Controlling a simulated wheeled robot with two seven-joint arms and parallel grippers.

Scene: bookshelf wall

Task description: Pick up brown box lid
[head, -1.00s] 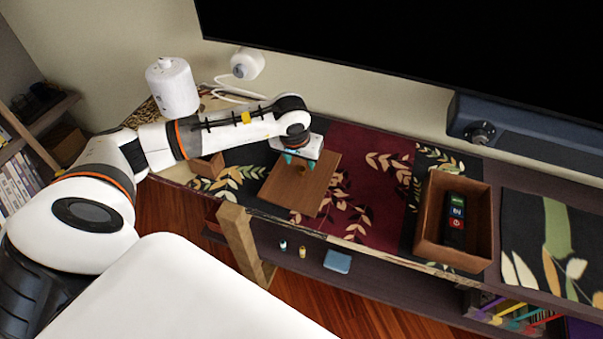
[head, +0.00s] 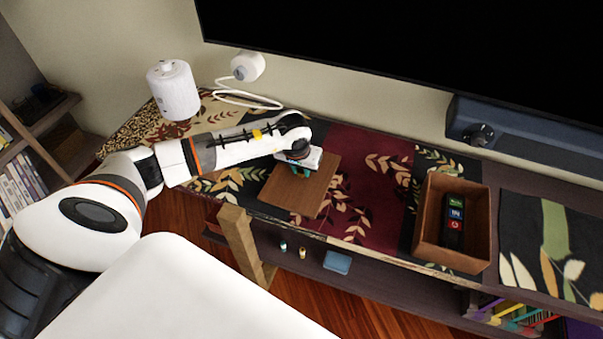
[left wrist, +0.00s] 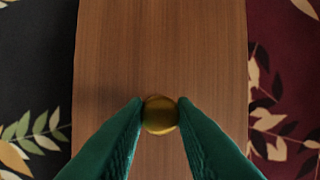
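The brown box lid (head: 309,193) is a flat wooden panel with a round gold knob (left wrist: 159,115). It lies flat on the patterned cloth near the left middle of the shelf top. My left gripper (head: 300,171) is over the upper part of the lid, fingers pointing down. In the left wrist view its teal fingertips are on both sides of the knob and appear to touch it. The brown box (head: 425,239) stands open on the right, with a dark remote (head: 455,221) in it. My right gripper is not in view.
A large dark screen (head: 420,50) hangs over the back of the shelf. A white cylinder (head: 174,90) and a white camera-like device (head: 248,66) with a cable are at the back left. The red cloth (head: 370,185) between lid and box is clear.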

